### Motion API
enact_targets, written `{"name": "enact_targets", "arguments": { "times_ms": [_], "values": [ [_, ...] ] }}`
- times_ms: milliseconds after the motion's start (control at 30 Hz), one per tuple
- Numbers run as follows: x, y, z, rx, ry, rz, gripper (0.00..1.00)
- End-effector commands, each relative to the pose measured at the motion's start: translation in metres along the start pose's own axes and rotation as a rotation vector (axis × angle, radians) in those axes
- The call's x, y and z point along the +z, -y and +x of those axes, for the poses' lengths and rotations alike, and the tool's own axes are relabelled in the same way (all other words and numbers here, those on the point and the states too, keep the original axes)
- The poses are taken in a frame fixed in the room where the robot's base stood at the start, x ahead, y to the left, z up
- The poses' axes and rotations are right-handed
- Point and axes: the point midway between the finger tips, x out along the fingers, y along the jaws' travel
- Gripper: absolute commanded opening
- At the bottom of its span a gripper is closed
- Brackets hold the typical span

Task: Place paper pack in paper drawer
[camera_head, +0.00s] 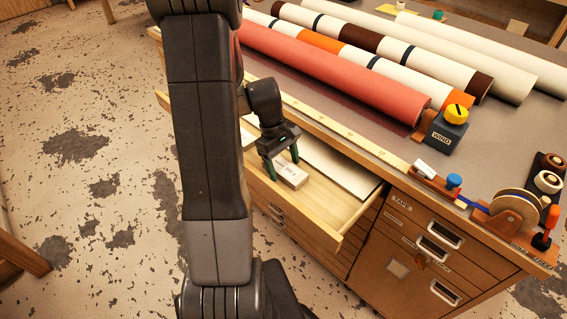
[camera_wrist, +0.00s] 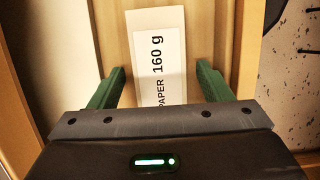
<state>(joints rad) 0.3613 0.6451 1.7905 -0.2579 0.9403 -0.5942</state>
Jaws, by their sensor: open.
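The paper pack is a small pale block (camera_head: 291,174) lying in the open wooden drawer (camera_head: 322,214). In the wrist view the pack (camera_wrist: 158,50) shows a white label reading "PAPER 160 g". My gripper (camera_head: 281,168) is open above the drawer, close to the pack. In the wrist view its green fingers (camera_wrist: 160,80) stand apart on either side of the pack, with gaps between them and it. Whether the pack rests flat on the drawer bottom is hard to tell. My arm hides the left part of the drawer.
Long rolls, one of them red (camera_head: 335,75), lie on the desk top above the drawer. A blue-and-yellow winder block (camera_head: 446,128) and a tape dispenser (camera_head: 513,214) stand near the desk's right edge. A flat white sheet or stack (camera_head: 340,168) lies in the drawer's right part.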

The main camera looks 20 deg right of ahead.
Motion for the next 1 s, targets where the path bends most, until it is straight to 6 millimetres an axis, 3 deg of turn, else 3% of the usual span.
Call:
{"name": "enact_targets", "arguments": {
  "times_ms": [400,600,1000],
  "values": [
    [-0.001,-0.001,-0.081,0.004,-0.004,0.0,0.72],
    [-0.001,0.0,-0.111,0.002,-0.003,0.0,0.72],
    [0.0,0.0,-0.121,0.0,-0.001,0.0,0.72]
  ]
}}
